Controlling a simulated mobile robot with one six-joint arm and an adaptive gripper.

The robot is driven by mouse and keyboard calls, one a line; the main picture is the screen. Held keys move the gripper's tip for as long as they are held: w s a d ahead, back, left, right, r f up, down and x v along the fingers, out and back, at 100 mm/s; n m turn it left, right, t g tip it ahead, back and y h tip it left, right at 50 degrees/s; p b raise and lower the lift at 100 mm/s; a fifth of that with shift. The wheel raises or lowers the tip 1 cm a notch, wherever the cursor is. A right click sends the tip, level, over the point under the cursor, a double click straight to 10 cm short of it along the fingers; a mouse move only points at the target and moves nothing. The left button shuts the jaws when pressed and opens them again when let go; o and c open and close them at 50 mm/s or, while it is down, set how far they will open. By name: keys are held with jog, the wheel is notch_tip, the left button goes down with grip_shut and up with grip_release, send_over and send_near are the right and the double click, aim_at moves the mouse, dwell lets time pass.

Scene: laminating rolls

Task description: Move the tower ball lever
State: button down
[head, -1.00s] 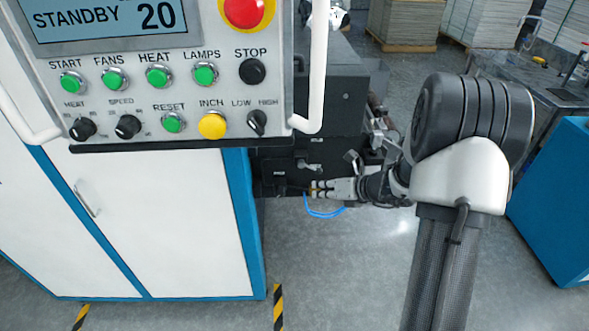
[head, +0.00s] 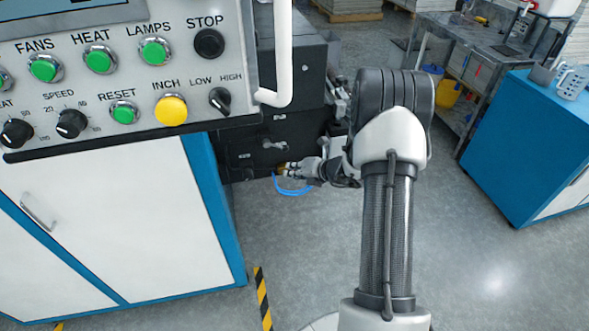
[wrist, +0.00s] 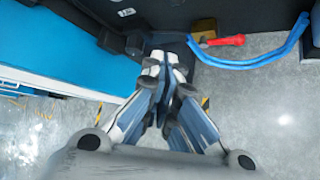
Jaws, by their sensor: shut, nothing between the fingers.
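A short red lever (wrist: 224,41) on a brass-coloured valve body (wrist: 203,27) shows at the top of the wrist view, on the dark machine's side. I take it for the ball lever, though no label is readable. My gripper (wrist: 165,62) is shut and empty, with its fingertips left of and below the lever in the wrist view, apart from it. In the head view my gripper (head: 287,170) is low at the black machine's face, by a small yellowish part. The red lever cannot be made out there.
A blue hose (wrist: 265,58) curves beside the lever; the hose also shows below my gripper in the head view (head: 293,190). The control panel (head: 130,80) and white-blue cabinet (head: 110,220) stand at left. A blue cabinet (head: 535,140) stands at right. Grey floor lies open between.

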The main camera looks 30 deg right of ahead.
aim_at(276, 146)
jog(key=b+x, duration=0.2)
jog(key=x, duration=0.6)
jog(key=shift+w+d+r, duration=0.15)
jog(key=shift+d+r, duration=0.6)
jog(key=shift+r, duration=0.05)
jog(key=shift+w+d+r, duration=0.1)
jog(key=shift+d+r, duration=0.6)
jog(key=shift+r, duration=0.1)
jog(key=shift+d+r+h+p, duration=0.2)
jog(key=shift+r+h+p, duration=0.05)
jog(key=shift+h+p, duration=0.1)
